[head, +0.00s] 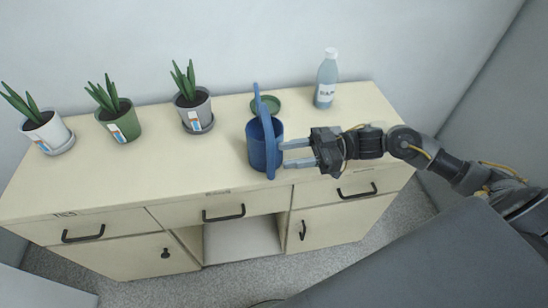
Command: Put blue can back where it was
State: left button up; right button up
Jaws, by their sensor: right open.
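The blue can (256,153) stands upright on the cream cabinet top (120,185), near its front edge and right of the middle. A long, thin blue part of it rises toward the back and runs down its right side. My right gripper (284,154) comes in from the right. Its two fingers are apart and point left at the can's right side, with the tips very close to it; I cannot tell whether they touch. My left gripper is out of view.
A green saucer (272,102) lies just behind the can, partly hidden. A bottle (326,80) stands at the back right. Potted plants in white (50,134), green (124,125) and grey (196,112) pots stand to the left. The cabinet's front left top is clear.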

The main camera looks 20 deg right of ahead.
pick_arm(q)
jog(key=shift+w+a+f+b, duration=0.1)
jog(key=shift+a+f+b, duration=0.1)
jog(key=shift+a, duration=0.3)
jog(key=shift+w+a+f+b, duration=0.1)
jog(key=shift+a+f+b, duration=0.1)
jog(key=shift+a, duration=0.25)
pick_arm(e)
jog(key=v, duration=0.6)
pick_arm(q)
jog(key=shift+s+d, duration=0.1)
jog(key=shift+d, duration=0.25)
